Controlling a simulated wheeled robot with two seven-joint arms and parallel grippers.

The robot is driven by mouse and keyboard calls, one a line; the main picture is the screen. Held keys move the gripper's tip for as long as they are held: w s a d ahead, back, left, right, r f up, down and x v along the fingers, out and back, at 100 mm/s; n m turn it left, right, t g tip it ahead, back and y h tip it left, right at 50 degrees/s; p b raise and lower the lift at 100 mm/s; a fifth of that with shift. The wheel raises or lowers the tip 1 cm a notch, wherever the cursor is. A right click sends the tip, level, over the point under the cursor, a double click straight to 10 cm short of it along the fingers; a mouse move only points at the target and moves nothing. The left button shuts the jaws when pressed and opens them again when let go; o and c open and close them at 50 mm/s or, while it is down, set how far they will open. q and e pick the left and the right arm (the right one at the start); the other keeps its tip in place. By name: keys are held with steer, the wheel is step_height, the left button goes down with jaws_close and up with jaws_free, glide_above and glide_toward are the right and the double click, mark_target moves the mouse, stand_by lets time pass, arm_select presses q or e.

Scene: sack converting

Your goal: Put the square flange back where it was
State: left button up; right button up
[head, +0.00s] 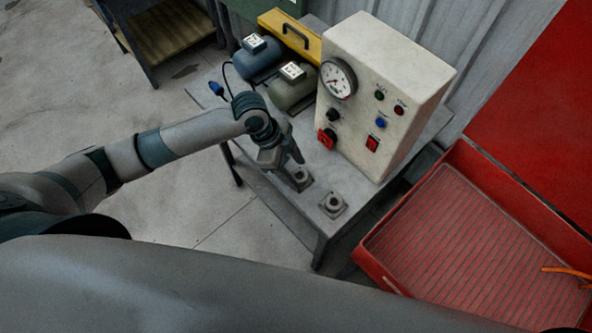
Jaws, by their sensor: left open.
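Two small grey square flanges are on the grey table. One flange (303,179) lies at the tips of my left gripper. The other flange (333,204) lies nearer the table's front corner, clear of the gripper. My left gripper (294,172) is open and points down at the first flange, with its fingers beside or just above it. I cannot tell whether the fingers touch it, and they partly cover it. My right gripper is not in view.
A white control box (376,90) with a gauge stands behind the flanges. Blue (257,60) and dark olive (291,87) motor-like units and a yellow toolbox (290,36) stand behind the arm. A red tray (377,250) is at the right. The table's front edge is close to the flanges.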

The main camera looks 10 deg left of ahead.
arm_select(q)
steer(key=b+v, duration=0.2)
steer(key=v, duration=0.8)
steer(key=shift+r, duration=0.35)
steer(key=shift+a, duration=0.15)
